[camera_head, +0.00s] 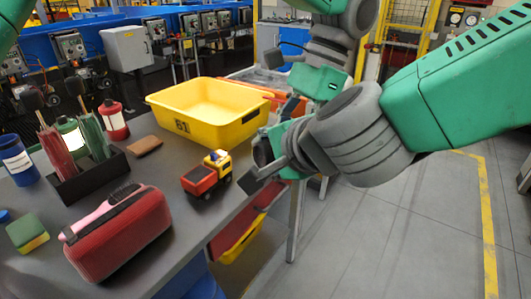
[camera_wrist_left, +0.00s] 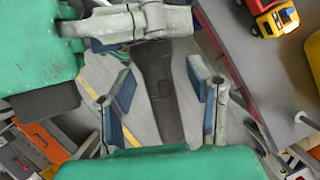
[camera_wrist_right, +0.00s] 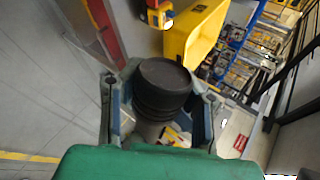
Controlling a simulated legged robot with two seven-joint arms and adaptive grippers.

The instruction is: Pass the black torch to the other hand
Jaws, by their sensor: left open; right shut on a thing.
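The black torch (camera_wrist_right: 165,76) is held between the fingers of my right gripper (camera_head: 268,162), its round dark head facing the right wrist camera. In the left wrist view the torch (camera_wrist_left: 158,78) shows as a long dark bar, with the right gripper's fingers across its upper end. My left gripper (camera_wrist_left: 162,100) is open, with one finger on each side of the torch and visible gaps between. Whether the torch's far end lies inside those jaws in depth I cannot tell. In the head view the torch is mostly hidden by my grippers.
The table holds a yellow bin (camera_head: 215,128), a toy truck (camera_head: 207,174), a red case (camera_head: 120,235), a brown wallet-like item (camera_head: 145,146), a dark holder (camera_head: 88,180), lanterns (camera_head: 113,122) and a blue can (camera_head: 17,160). The grippers are beyond the table's right edge, over open floor.

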